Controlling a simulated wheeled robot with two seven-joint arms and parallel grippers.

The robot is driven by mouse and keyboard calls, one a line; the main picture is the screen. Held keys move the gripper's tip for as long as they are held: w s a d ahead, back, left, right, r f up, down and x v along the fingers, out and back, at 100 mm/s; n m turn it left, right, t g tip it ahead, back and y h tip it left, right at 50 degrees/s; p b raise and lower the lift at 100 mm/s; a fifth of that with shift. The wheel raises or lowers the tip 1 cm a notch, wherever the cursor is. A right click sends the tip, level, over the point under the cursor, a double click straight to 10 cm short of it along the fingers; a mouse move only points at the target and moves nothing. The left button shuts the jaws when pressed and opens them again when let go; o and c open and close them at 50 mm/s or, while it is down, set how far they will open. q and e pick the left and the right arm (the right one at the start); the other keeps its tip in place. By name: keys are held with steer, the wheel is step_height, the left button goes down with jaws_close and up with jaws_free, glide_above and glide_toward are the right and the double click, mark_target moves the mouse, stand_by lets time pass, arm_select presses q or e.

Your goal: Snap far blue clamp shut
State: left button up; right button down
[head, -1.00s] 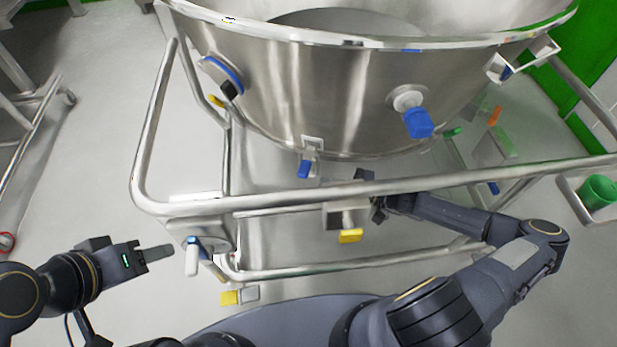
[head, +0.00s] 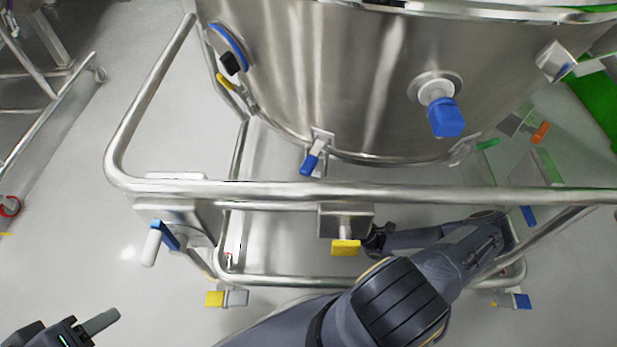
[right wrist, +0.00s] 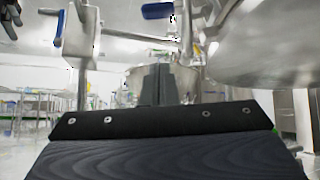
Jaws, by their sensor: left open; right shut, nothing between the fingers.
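A blue-handled clamp (head: 313,160) sits on the bottom rim of the steel bowl (head: 330,90), behind the frame's front rail. I cannot tell whether it is the far one or whether it is latched. A blue handle (right wrist: 158,10) shows high in the right wrist view. My right gripper (head: 376,238) is low beneath the front rail, partly hidden beside a yellow tab; its shut, empty fingers show in the right wrist view (right wrist: 158,85), below the blue handle and apart from it. My left gripper (head: 92,328) is open and empty at the lower left, clear of the frame.
The steel rail (head: 330,192) crosses in front of the bowl. A yellow tab (head: 345,247) hangs from a bracket beneath it. A blue-capped port (head: 444,118) sticks out of the bowl. A white-and-blue lever (head: 154,243) is at the frame's left corner.

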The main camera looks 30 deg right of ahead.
mark_target(312, 158)
steer(key=w+a+r+b, duration=0.1)
steer(key=w+a+r, duration=0.3)
steer(key=r, duration=0.5)
steer(key=shift+w+r, duration=0.15)
steer(key=shift+r, duration=0.25)
